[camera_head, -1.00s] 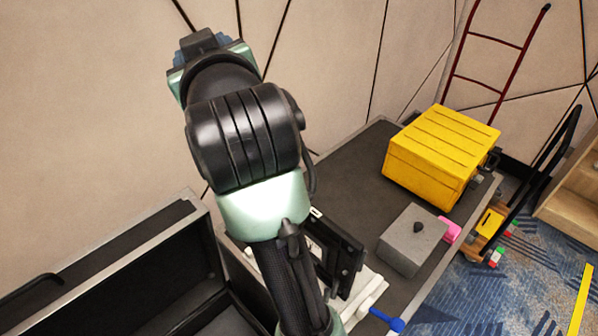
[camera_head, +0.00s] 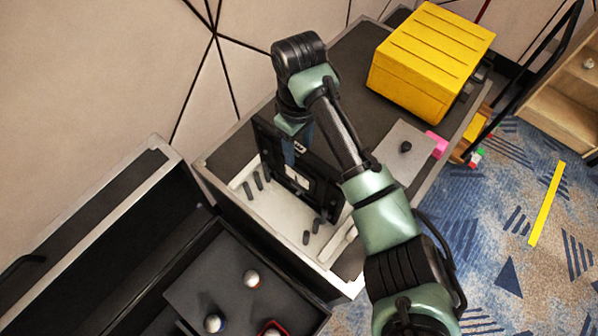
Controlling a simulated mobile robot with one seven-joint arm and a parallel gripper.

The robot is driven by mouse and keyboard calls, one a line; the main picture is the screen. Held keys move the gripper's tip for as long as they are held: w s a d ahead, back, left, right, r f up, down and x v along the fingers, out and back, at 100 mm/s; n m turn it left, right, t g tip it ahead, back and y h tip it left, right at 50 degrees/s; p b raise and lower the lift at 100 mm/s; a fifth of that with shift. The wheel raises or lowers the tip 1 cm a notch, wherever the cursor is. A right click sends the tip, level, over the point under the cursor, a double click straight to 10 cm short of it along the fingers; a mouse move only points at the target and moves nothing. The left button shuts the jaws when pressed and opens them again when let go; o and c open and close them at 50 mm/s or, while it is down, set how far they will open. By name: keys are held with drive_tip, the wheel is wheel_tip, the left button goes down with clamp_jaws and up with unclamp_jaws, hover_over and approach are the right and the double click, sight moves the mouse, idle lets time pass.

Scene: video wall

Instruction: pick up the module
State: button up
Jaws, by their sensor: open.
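The module, a black upright panel with white labels (camera_head: 312,187), stands in a white rack (camera_head: 262,213) with dark pegs on the dark tabletop. My gripper (camera_head: 297,148) points down at the upper part of the module. Its dark blue fingers are open, and one shows in front of the panel's face. Whether the other finger is behind the panel, and whether either finger touches it, I cannot tell. My forearm covers part of the view to the right of the module.
A yellow box (camera_head: 430,60) stands on the table (camera_head: 349,72) at the back right. An open dark case (camera_head: 105,235) lies in front left. A wall rises behind.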

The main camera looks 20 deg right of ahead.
sight(299, 162)
drive_tip(key=shift+s+f+p, duration=0.2)
drive_tip(key=shift+f+p, duration=0.25)
drive_tip(key=shift+f, duration=2.4)
clamp_jaws()
drive_tip(key=shift+r, duration=0.1)
